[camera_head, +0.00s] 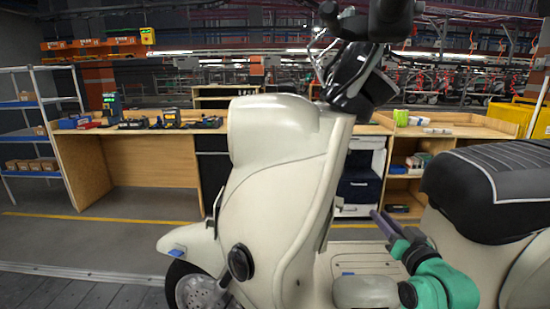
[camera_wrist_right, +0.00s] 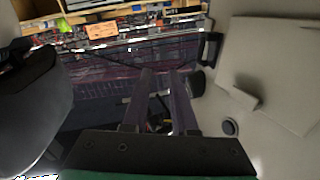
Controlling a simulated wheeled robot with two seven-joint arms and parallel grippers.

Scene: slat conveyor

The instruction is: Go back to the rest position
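My right gripper (camera_head: 378,217) is in the head view at the lower right, with purple fingers on a green and dark arm. It is between the cream scooter's front shield (camera_head: 275,170) and its black seat (camera_head: 495,185), above the scooter's floorboard (camera_head: 365,262). In the right wrist view, the two fingers of my right gripper (camera_wrist_right: 163,72) stand apart with a gap between them and nothing held. Cream scooter bodywork (camera_wrist_right: 275,70) fills the right side there, and the dark seat (camera_wrist_right: 35,110) is at the left. My left gripper is in neither view.
The scooter's handlebar (camera_head: 365,50) rises at the top centre. Behind it stand a wooden workbench (camera_head: 130,165) with tools and a shelf unit with blue shelves (camera_head: 25,145). A yellow bin (camera_head: 525,115) is at the right. The floor beyond the slats is clear at the left.

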